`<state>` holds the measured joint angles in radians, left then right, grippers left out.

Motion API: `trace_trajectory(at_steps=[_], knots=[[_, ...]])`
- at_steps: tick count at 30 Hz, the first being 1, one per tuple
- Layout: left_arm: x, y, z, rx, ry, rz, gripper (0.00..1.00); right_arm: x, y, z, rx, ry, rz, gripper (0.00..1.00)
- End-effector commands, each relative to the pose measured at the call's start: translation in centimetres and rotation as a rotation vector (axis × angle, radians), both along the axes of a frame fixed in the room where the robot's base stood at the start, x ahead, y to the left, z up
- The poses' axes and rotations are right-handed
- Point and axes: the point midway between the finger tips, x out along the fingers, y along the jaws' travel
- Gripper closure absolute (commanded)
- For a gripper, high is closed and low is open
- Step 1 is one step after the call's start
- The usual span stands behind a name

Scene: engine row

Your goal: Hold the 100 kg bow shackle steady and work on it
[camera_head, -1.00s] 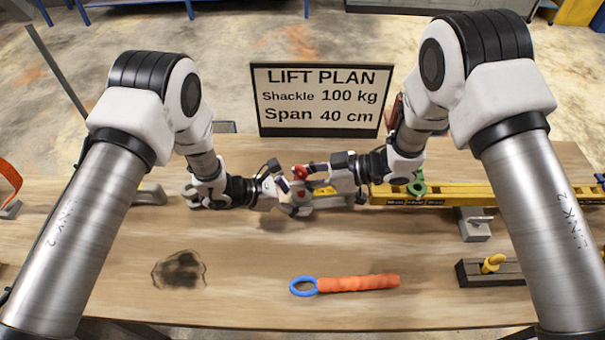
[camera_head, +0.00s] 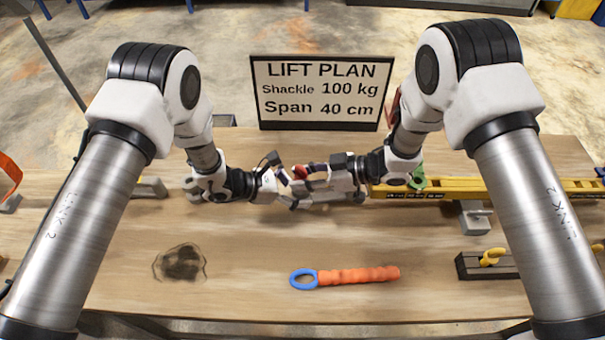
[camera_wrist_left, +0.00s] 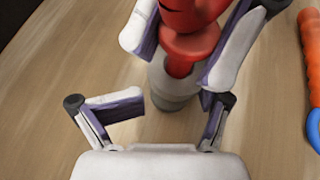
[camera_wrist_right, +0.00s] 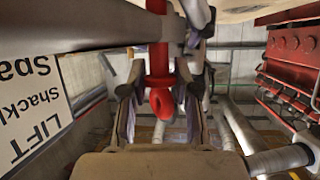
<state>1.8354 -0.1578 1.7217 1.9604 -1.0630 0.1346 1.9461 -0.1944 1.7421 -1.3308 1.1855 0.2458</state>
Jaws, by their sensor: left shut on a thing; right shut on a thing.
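The red bow shackle (camera_head: 301,171) is at the middle of the bench, mostly hidden between my two grippers. My left gripper (camera_head: 284,186) comes in from the left and is shut on the shackle. My right gripper (camera_head: 312,177) comes in from the right, also shut on it. In the right wrist view a red rod with a rounded eye (camera_wrist_right: 159,98) stands between my right fingers. The exact contact points are hidden.
A LIFT PLAN sign (camera_head: 320,93) stands behind the grippers. A yellow beam (camera_head: 455,187) with a green piece (camera_head: 418,178) lies right. An orange tool with a blue ring (camera_head: 345,276) lies in front. A dark block with a yellow hook (camera_head: 490,262) is at right.

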Motion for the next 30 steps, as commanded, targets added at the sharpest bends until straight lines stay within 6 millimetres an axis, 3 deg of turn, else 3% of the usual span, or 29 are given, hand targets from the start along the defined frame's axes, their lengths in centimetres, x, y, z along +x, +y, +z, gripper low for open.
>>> trace_trajectory(at_steps=[18,19,21,30], knots=[[0.1,0.0,0.1,-0.001,-0.001,0.001,0.43,0.0,0.0,-1.6,0.000,0.001,0.000,1.00],[0.1,0.0,0.1,-0.001,-0.001,0.001,0.43,0.0,0.0,-1.5,0.000,0.001,0.000,0.59],[0.1,0.0,0.1,-0.001,-0.001,0.001,0.43,0.0,0.0,-1.5,0.000,0.001,0.000,0.41],[0.1,0.0,0.1,-0.001,-0.001,0.001,0.43,0.0,-0.1,-1.5,0.000,0.001,0.000,0.41]])
